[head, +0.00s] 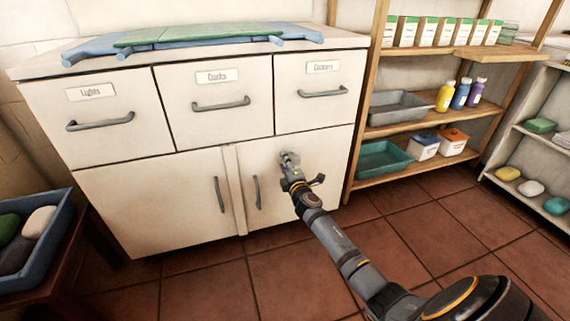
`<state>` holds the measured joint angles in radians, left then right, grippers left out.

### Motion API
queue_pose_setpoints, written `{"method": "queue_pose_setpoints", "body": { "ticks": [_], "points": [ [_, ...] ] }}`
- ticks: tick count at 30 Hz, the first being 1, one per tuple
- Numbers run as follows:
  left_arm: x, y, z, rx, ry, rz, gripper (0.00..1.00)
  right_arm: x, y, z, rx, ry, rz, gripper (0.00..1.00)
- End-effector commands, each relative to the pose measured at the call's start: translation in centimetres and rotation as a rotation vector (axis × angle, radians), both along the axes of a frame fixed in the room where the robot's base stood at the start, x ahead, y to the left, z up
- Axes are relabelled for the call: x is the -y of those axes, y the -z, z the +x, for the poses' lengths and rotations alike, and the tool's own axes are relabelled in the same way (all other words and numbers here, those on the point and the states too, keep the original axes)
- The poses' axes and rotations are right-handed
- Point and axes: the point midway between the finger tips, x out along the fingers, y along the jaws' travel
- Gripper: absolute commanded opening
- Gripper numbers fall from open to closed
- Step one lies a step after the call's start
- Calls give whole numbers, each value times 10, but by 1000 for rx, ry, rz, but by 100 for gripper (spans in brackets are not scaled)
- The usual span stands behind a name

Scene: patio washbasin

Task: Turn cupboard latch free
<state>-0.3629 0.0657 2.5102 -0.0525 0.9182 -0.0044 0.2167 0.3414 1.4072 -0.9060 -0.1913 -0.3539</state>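The white cupboard (150,205) has two lower doors, both shut. Upright grey handles show on the left door (219,194) and the right door (256,192). My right gripper (289,160) is in front of the upper part of the right door (335,150). A small pale grey shape shows at its tip; I cannot tell whether it is the latch or part of the fingers. I cannot make out the latch elsewhere. Whether the fingers are open or touching the door is too small to tell. My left gripper is not in view.
Three closed drawers with labels and grey handles (100,121) sit above the doors. A folded blue-green item (190,38) lies on top. Wooden shelves (430,125) with bottles and bins stand at right. A blue crate (40,265) is at left. The tiled floor (210,290) in front is clear.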

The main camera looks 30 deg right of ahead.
Motion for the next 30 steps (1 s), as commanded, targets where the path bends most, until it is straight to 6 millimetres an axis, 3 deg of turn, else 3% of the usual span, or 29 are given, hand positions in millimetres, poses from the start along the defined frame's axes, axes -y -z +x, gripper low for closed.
{"method": "queue_pose_setpoints", "body": {
  "ticks": [13, 24, 30],
  "points": [
    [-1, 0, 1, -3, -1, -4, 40, -2, 0, -8, 0, 0, 1, 53],
    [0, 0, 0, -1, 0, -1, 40, -21, 1, -89, -2, -1, -1, 53],
    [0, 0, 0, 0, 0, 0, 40, -27, 1, -113, -1, -1, 0, 53]
  ]
}}
